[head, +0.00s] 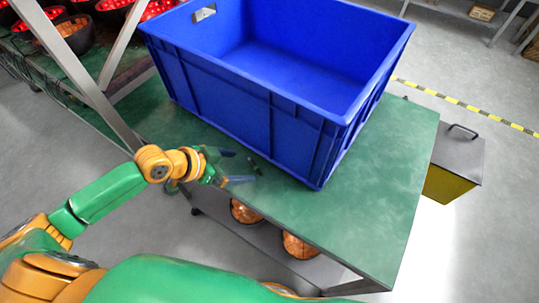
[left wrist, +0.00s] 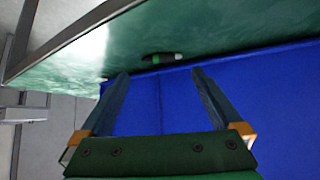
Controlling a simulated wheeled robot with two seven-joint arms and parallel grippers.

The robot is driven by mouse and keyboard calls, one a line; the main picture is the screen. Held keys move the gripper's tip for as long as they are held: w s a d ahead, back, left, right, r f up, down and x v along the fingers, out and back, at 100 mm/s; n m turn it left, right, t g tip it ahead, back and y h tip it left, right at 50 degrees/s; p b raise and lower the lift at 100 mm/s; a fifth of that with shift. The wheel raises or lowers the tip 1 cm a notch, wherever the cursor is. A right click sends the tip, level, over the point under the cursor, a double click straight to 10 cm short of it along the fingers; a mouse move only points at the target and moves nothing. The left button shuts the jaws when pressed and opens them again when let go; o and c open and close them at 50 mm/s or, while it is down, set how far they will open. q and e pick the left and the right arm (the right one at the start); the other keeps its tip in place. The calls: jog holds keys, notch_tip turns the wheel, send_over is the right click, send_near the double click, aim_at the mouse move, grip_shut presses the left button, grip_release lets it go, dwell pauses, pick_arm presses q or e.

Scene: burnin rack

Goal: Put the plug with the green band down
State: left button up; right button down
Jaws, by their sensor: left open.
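The plug (head: 253,165) is a small dark piece lying on the green tabletop, close to the near wall of the blue crate. In the left wrist view the plug (left wrist: 162,57) shows a dark body with a green band and a pale tip at its right end. My left gripper (head: 242,167) is open, its fingers pointing toward the plug from the left. In the left wrist view the plug lies beyond the gap between the two fingertips (left wrist: 160,74), apart from both. My right gripper is not in view.
The big blue crate (head: 217,117) stands on the green table (head: 385,190); the tabletop is bare to its right. A rack post (head: 65,60) rises at the left. Round orange-filled bowls (head: 300,246) sit on the shelf below. A yellow box with a grey lid (head: 457,158) stands beyond the right edge.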

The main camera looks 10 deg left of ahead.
aim_at(254, 164)
pick_arm(q)
jog(key=shift+x, duration=0.75)
jog(key=x, duration=0.4)
jog(key=shift+w+a, duration=0.1)
jog(key=shift+w, duration=0.15)
jog(key=shift+s+a+r, duration=0.1)
jog(key=shift+s+r, duration=0.05)
jog(key=c, duration=1.3)
